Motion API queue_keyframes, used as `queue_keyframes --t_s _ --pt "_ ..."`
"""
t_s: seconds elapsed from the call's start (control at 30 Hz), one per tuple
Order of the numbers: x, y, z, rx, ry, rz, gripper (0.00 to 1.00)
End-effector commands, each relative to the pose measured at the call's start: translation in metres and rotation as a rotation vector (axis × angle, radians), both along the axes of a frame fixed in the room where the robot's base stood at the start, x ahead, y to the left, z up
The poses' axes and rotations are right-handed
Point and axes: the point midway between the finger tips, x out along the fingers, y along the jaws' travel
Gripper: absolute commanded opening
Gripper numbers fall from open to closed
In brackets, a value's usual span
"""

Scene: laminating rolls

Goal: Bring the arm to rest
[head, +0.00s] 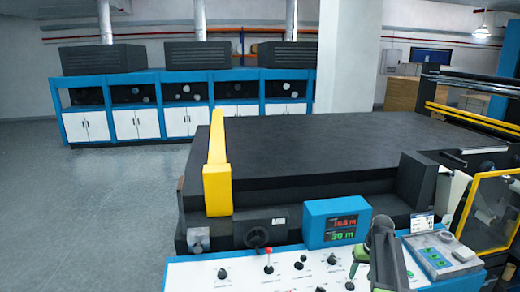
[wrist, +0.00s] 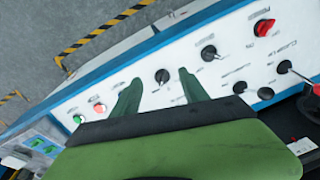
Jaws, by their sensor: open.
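A black knob (wrist: 162,76) shows between the fingertips, but I cannot tell whether the fingers touch the panel. In the head view my gripper (head: 357,268) is at the lower right, above the front panel (head: 235,262), with my dark arm beside it.
A blue display box (head: 337,222) and a grey-green control box (head: 440,252) stand close to my arm. The large black machine (head: 320,140) with a yellow guard (head: 217,185) lies behind. Blue cabinets (head: 185,105) line the back. The floor (head: 110,190) at left is clear.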

Motion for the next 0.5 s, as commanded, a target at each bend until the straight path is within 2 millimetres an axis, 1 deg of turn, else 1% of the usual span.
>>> queue_keyframes --t_s 0.03,0.07,0.1,0.17,0.2,0.27,0.3,0.37,0.4,0.5 --pt "-0.004 0.050 -0.029 -0.003 0.006 0.060 0.52" --pt "-0.007 0.075 -0.038 -0.007 0.010 0.090 0.52" --pt "-0.012 0.108 -0.048 -0.012 0.016 0.127 0.52" --pt "-0.025 0.156 -0.065 -0.020 0.028 0.181 0.52" --pt "-0.037 0.186 -0.075 -0.025 0.035 0.212 0.52" --pt "-0.058 0.225 -0.088 -0.037 0.047 0.250 0.52" --pt "-0.073 0.246 -0.095 -0.044 0.055 0.269 0.52" --pt "-0.099 0.268 -0.102 -0.056 0.069 0.278 0.52" --pt "-0.113 0.273 -0.102 -0.065 0.078 0.268 0.52" --pt "-0.135 0.266 -0.095 -0.078 0.095 0.213 0.52"
